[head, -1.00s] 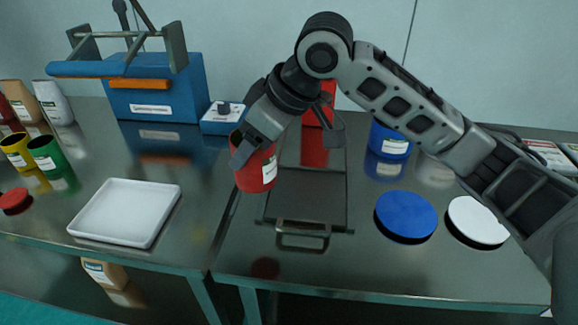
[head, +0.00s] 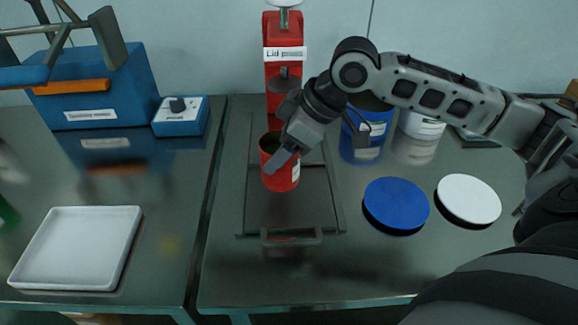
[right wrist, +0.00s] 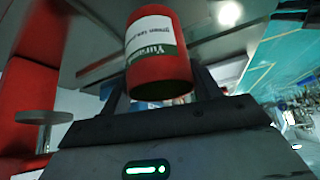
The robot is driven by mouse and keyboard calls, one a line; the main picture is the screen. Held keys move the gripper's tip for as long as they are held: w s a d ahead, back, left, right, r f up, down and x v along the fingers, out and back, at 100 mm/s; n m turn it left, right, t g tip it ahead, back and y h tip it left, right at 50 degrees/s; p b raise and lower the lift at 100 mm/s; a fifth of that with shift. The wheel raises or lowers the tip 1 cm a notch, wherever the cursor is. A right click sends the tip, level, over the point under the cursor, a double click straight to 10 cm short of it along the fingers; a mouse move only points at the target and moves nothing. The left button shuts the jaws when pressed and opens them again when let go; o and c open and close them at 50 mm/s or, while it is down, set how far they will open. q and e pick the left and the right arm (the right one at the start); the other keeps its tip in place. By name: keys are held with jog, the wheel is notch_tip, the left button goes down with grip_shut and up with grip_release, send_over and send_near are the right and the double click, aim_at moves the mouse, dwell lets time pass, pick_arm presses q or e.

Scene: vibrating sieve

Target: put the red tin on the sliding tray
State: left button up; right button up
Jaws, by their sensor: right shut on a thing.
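The red tin (head: 281,175) is open at the top and has a white label. My right gripper (head: 287,150) is shut on it and holds it upright over the sliding tray (head: 262,212), a dark flat plate with a front handle. I cannot tell whether the tin's base touches the tray. The right wrist view shows the tin (right wrist: 158,62) between the fingers, its label partly readable. The tray lies in front of the red lid press (head: 284,60).
A blue lid (head: 396,204) and a white lid (head: 469,199) lie right of the tray. Blue and white tins (head: 421,125) stand behind them. A white square tray (head: 78,248) and a blue control box (head: 181,115) are on the left table.

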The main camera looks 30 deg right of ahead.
jog(key=shift+s+d+f, duration=0.2)
jog(key=shift+d+f, duration=0.45)
jog(key=shift+f, duration=0.25)
notch_tip(320, 180, down, 3)
jog(key=o, duration=1.2)
jog(key=shift+f, duration=0.1)
jog(key=shift+v, duration=6.1)
